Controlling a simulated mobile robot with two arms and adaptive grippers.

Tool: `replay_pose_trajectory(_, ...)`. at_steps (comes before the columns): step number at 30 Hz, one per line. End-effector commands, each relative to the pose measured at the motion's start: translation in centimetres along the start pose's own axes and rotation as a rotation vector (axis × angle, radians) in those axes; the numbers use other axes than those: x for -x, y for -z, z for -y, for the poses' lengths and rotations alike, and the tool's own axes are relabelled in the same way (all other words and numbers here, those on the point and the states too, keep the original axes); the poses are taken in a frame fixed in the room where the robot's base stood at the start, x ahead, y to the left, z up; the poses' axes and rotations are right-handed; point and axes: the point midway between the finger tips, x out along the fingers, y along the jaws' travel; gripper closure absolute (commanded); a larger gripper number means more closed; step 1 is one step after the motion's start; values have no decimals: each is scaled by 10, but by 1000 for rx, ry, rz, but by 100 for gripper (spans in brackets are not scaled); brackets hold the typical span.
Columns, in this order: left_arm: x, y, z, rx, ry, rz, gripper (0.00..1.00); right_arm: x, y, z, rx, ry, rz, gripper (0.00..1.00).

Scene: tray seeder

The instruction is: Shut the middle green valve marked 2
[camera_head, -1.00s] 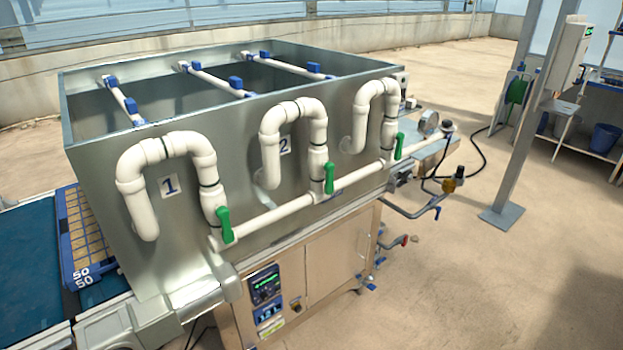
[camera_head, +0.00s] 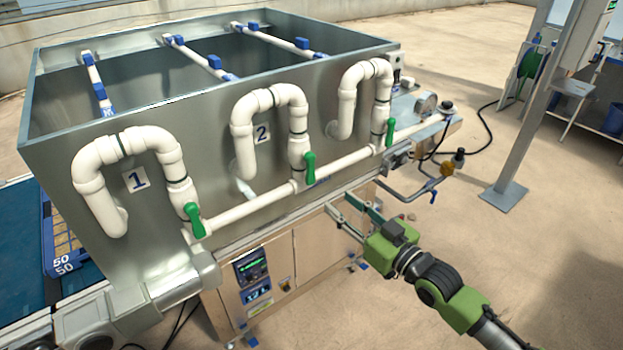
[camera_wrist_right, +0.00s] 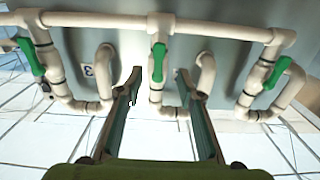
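The middle green valve handle (camera_head: 309,167) sits on the white vertical pipe beside the label 2 (camera_head: 262,134). It points roughly up and down along that pipe. My right gripper (camera_head: 340,201) is open and empty, to the right of and below this handle in the head view, in front of the tank. In the right wrist view, the same green handle (camera_wrist_right: 158,62) appears between the open fingers of my right gripper (camera_wrist_right: 160,73), beyond their tips and apart from them. My left gripper is not in view.
Green valve handles for 1 (camera_head: 194,220) and 3 (camera_head: 390,132) stand on either side. A white horizontal pipe (camera_head: 245,209) runs under all three valves along the metal tank (camera_head: 215,115). A cabinet with a control panel (camera_head: 252,268) is below.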

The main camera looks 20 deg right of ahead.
Motion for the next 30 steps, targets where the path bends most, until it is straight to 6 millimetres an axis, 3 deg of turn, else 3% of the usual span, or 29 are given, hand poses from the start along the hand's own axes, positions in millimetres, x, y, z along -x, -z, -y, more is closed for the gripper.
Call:
replay_pose_trajectory(15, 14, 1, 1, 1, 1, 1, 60, -93, 1, -1, 1, -1, 0, 66)
replay_pose_trajectory(21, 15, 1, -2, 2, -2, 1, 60, -110, 0, 0, -1, -1, 1, 66)
replay_pose_trajectory(30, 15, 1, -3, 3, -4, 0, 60, -112, -1, 0, 1, 0, 1, 66)
